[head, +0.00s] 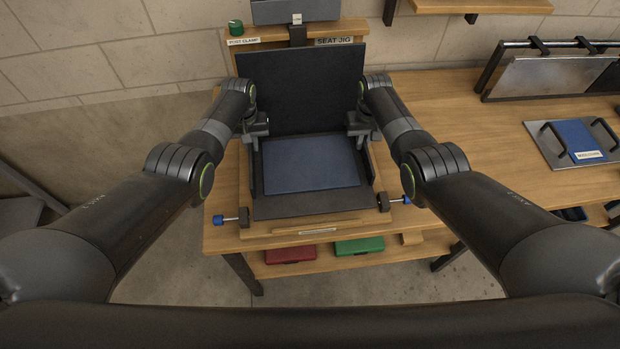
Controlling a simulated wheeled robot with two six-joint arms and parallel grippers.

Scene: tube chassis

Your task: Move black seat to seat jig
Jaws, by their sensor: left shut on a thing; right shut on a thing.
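The black seat (301,92) shows as a tall upright black back panel above a dark flat base with a dark blue pad (310,164). It stands at the wooden seat jig (246,207) in the middle of the head view. Whether it rests fully on the jig cannot be told. My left gripper (256,132) is shut on the seat's left side, low by the back panel. My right gripper (358,128) is shut on its right side at about the same height. The fingertips are partly hidden.
Clamps with blue knobs flank the jig's front, left (230,219) and right (384,202). A handled plate with a blue pad (578,137) lies on the right bench. Red (291,254) and green (359,246) boxes sit on the lower shelf. Bench (450,135) between is clear.

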